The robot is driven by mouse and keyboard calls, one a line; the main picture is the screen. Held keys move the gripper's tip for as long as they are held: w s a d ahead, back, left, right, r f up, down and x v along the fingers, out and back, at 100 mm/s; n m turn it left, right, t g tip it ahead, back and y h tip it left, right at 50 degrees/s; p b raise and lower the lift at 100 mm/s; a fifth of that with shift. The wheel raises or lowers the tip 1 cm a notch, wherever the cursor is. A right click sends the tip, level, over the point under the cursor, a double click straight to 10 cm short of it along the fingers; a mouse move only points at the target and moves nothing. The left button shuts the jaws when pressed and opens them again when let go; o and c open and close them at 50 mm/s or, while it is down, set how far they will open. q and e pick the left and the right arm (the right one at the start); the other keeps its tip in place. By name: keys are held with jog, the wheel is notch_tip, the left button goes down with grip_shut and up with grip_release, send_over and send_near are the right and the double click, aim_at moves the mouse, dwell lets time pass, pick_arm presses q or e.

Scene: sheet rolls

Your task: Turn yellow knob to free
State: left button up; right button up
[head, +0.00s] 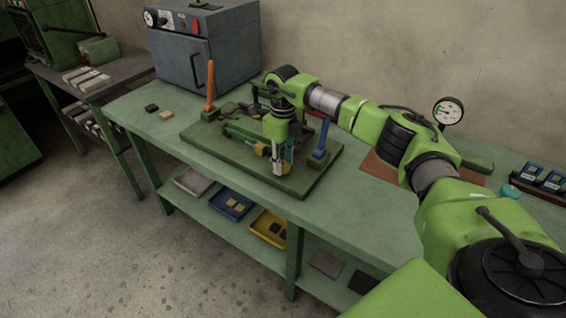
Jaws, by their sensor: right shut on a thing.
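The yellow knob (261,149) shows as a small yellow patch at the front of a green machine (250,136) on the bench. My right gripper (278,166) points down at the knob, its fingers closed there. The fingers and wrist hide most of the knob, so its turned position cannot be read. The machine has an upright orange handle (210,82) at left and a blue handle (321,138) at right. My left gripper is not in view.
The machine's base plate (210,146) lies on a green workbench (140,118). A grey oven (205,50) stands behind at left. A pressure gauge (448,111) and blue boxes (541,176) are at right. The lower shelf holds blue (231,204) and yellow (268,228) trays.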

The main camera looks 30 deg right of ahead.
aim_at(283, 165)
jog(key=shift+n, duration=0.4)
jog(key=o, duration=1.1)
notch_tip(283, 165, up, 12)
dwell(0.5)
